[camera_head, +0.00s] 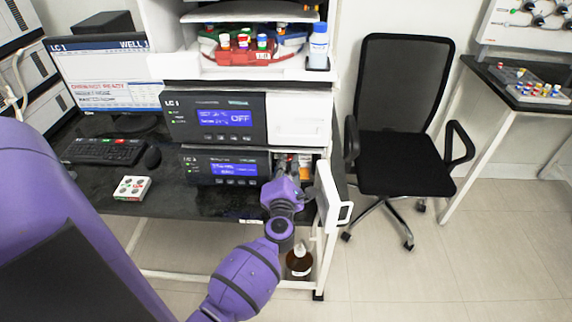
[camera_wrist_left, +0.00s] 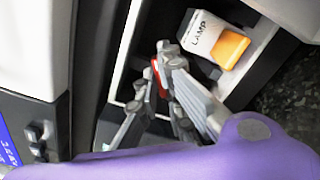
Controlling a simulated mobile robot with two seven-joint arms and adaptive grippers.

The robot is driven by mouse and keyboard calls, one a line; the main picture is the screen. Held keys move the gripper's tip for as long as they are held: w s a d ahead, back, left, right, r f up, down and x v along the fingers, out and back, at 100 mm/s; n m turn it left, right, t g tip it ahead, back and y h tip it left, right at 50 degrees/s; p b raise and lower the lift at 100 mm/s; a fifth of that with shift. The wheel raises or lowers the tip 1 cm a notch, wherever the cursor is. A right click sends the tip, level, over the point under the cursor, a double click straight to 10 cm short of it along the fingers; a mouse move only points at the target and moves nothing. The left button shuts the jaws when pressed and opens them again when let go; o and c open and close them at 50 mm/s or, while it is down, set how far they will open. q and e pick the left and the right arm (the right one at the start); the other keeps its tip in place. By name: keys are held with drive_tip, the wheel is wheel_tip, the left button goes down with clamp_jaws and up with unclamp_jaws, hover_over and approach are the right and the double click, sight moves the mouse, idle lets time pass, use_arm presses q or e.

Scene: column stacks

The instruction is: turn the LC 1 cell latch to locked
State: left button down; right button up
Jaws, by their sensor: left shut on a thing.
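My left arm reaches into an open bay at the right end of the lower LC 1 module (camera_head: 225,167). My left gripper (camera_head: 288,168) is inside the bay and mostly hidden by my wrist in the head view. In the left wrist view my left gripper (camera_wrist_left: 164,72) is shut on a small red part (camera_wrist_left: 157,76), which appears to be the cell latch. The fingers cover most of it, so its turn position cannot be told. A white and orange box marked LAMP (camera_wrist_left: 216,40) stands beside the fingers. My right gripper is not in view.
The bay's white door (camera_head: 331,196) stands open to the right of my wrist. The upper LC 1 module (camera_head: 215,117) shows OFF. A brown bottle (camera_head: 299,262) stands below the bench.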

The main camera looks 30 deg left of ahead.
use_arm(q)
drive_tip(key=shift+n+b, duration=1.15)
drive_tip(key=shift+n, duration=4.35)
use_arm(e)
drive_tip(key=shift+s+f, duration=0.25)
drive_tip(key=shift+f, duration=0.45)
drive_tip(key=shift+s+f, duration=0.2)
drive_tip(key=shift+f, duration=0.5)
use_arm(q)
drive_tip(key=c, duration=2.2)
unclamp_jaws()
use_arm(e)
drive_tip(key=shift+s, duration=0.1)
